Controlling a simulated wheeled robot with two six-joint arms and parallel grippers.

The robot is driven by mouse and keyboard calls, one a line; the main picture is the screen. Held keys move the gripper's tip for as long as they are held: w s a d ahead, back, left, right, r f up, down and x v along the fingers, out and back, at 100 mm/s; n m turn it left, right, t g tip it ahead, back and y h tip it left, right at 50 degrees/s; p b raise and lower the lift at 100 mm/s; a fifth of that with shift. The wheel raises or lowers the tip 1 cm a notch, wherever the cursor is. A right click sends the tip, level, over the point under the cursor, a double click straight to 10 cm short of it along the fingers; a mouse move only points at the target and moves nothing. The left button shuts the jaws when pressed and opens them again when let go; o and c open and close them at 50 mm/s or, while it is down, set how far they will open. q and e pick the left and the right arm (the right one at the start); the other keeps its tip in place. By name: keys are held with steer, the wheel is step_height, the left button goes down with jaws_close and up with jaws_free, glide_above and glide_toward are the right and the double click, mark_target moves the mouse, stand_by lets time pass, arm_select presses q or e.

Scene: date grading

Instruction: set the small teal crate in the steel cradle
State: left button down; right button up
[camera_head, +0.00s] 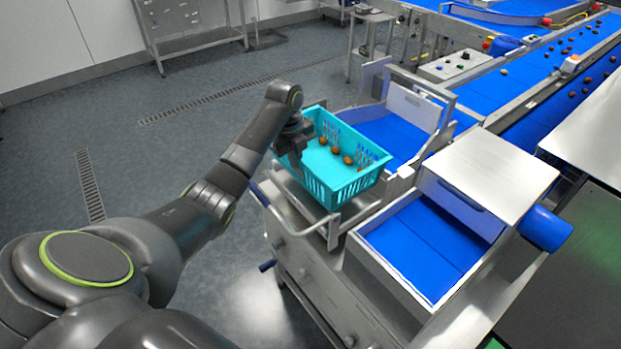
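The small teal crate (337,189) is at the centre of the head view, with several brown dates in it. It sits at the steel cradle (334,231), whose bent bar shows at the crate's near right side. I cannot tell whether the crate rests fully on the cradle. My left gripper (296,160) is at the crate's left wall, pointing down. Its fingers are partly hidden, so I cannot tell whether they are shut on the wall. My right gripper is not in view.
A blue-lined steel bin (425,240) stands right of the crate. A blue conveyor (540,90) carrying dates runs at the upper right. A control box (461,66) stands behind. The grey floor at left is open, with drain grates (90,187).

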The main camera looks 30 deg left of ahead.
mark_target(297, 178)
arm_select(q)
step_height(297, 178, down, 2)
steer(key=shift+f+p, duration=0.2)
steer(key=shift+p, duration=0.1)
step_height(297, 178, down, 4)
steer(key=shift+w+f+p, duration=0.1)
steer(key=shift+f+p, duration=0.15)
steer(key=shift+p, duration=0.25)
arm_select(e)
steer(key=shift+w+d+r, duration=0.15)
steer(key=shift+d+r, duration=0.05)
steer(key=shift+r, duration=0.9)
arm_select(q)
steer(key=shift+f, duration=0.2)
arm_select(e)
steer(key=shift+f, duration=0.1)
arm_select(q)
steer(key=c, duration=1.7)
jaws_free()
steer(key=shift+o, duration=0.3)
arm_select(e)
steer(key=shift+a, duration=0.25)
arm_select(q)
steer(key=shift+r, duration=0.15)
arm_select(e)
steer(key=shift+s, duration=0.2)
